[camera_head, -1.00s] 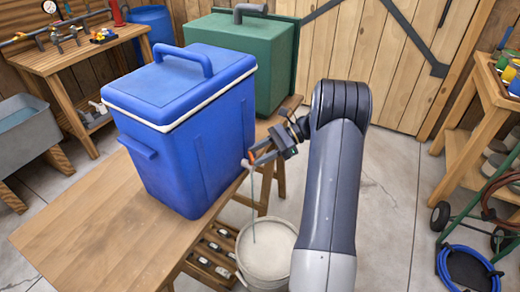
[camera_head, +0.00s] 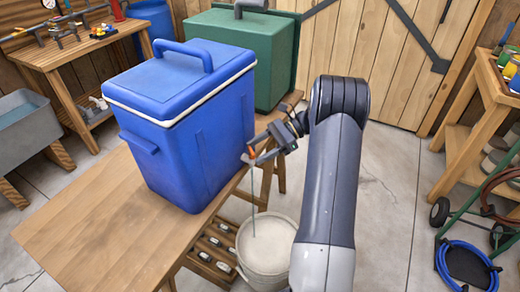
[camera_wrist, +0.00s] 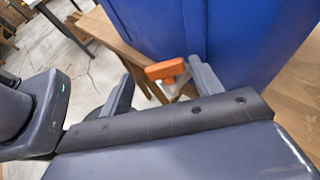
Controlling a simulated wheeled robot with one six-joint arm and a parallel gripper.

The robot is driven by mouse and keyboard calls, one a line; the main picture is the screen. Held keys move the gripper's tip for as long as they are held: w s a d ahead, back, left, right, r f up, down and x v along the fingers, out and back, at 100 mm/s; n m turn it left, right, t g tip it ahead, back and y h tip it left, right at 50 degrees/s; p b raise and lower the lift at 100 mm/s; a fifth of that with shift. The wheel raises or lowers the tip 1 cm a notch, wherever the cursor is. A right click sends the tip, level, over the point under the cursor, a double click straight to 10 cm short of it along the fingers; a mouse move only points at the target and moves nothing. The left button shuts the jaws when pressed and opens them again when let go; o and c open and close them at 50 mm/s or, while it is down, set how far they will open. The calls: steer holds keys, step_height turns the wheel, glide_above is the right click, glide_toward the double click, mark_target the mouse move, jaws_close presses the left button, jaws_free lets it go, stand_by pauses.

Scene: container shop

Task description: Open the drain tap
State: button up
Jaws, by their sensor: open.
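A blue cooler (camera_head: 195,135) with a white-rimmed lid stands upright on the wooden table (camera_head: 85,230). Its drain tap has an orange handle (camera_wrist: 165,70), low on the cooler's side; the orange also shows in the head view (camera_head: 251,150). My gripper (camera_wrist: 162,88) is open, with one finger on each side of the handle in the wrist view. I cannot tell whether either finger touches it. The tap's body is mostly hidden. A thin pale vertical line (camera_head: 253,215), like a stream of water, runs from below the tap down into a white bucket (camera_head: 270,272).
A green box (camera_head: 265,50) with a dark handle stands behind the cooler. A slatted rack (camera_head: 213,250) sits under the table beside the bucket. At right are a wooden shelf (camera_head: 468,150) and a cart with a blue hose (camera_head: 470,268). Clear floor lies between.

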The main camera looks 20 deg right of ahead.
stand_by(0.4)
steer(key=s+d+r+m+t+h+b, duration=0.2)
steer(key=s+m+t+h+b, duration=0.1)
steer(key=s+m+t+b, duration=0.25)
steer(key=s+d+r+m+t+h+b, duration=0.3)
steer(key=s+m+t+b, duration=0.2)
steer(key=b, duration=0.1)
steer(key=a+f+n+g+h+b, duration=0.2)
steer(key=a+f+n+g+b, duration=0.2)
steer(key=f+n, duration=0.6)
steer(key=a+f+n+g+h+b, duration=0.3)
steer(key=a+f+n+g, duration=0.4)
steer(key=f, duration=2)
steer(key=n+b, duration=0.1)
steer(key=n, duration=0.3)
steer(key=shift+a+h+b, duration=0.2)
steer(key=shift+h+b, duration=0.1)
steer(key=shift+c, duration=0.5)
